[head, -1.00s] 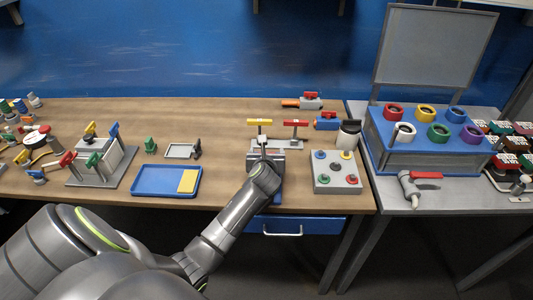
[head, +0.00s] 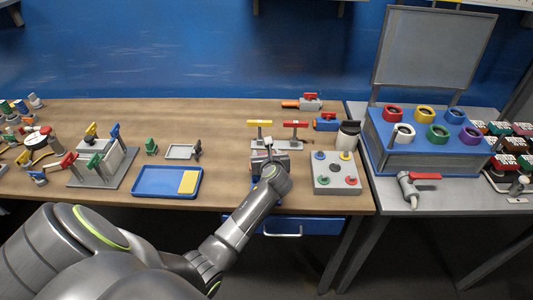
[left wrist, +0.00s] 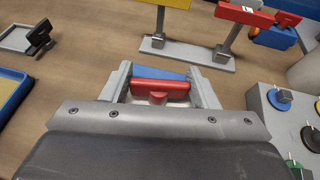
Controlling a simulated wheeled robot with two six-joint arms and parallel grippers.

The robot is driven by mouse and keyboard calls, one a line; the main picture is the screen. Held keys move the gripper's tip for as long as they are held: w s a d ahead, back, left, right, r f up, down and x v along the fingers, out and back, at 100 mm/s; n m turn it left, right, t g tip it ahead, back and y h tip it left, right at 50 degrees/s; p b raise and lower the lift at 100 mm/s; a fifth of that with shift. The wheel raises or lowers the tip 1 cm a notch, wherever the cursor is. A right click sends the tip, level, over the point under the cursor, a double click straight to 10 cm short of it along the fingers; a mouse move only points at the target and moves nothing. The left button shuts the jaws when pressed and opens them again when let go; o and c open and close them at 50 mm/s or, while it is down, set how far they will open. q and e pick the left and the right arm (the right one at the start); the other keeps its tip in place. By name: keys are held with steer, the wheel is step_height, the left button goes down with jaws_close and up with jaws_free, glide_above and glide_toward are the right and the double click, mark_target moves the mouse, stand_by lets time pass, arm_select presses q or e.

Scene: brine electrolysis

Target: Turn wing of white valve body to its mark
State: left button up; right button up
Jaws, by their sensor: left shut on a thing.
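My left gripper (head: 268,150) is at the front middle of the wooden bench, coming in from the front. In the left wrist view its two fingers (left wrist: 160,82) stand on either side of a red wing (left wrist: 158,88) and are shut on it. A small part of a pale body (left wrist: 160,101) shows under the wing, and a blue piece (left wrist: 158,73) shows just behind it. Most of this valve is hidden by the gripper, and I cannot make out its mark. A separate white cylinder with a dark top (head: 347,138) stands to the right.
Behind the gripper, a grey base carries a yellow-topped post (head: 259,124) and a red-topped post (head: 295,125). A grey knob box (head: 336,187) stands close on the right. A blue tray (head: 150,193) lies to the left, with clear bench between.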

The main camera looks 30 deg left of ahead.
arm_select(q)
steer(key=n+g+y, duration=0.2)
steer(key=shift+w+d+n+g+p, duration=0.1)
steer(key=shift+n+g+p, duration=0.2)
steer(key=shift+n, duration=0.1)
steer(key=n+g+y, duration=0.1)
steer(key=n+g, duration=0.1)
steer(key=shift+n+g+y, duration=0.3)
steer(key=shift+f+n+g+y+b, duration=0.1)
steer(key=shift+n+g+y+b, duration=0.3)
steer(key=shift+n+g, duration=0.55)
steer(key=shift+f+n+g+b, duration=0.1)
steer(key=shift+n+g+b, duration=0.7)
steer(key=shift+g, duration=0.25)
steer(key=n+g+h+b, duration=0.1)
steer(key=n+g+b, duration=0.4)
steer(key=b, duration=0.4)
steer(key=shift+f+n+g, duration=0.1)
steer(key=shift+n+g, duration=0.25)
steer(key=shift+g, duration=0.35)
steer(key=shift+r+n+g+h+b, duration=0.2)
steer(key=shift+n+g+h+b, duration=0.45)
steer(key=shift+b, duration=0.9)
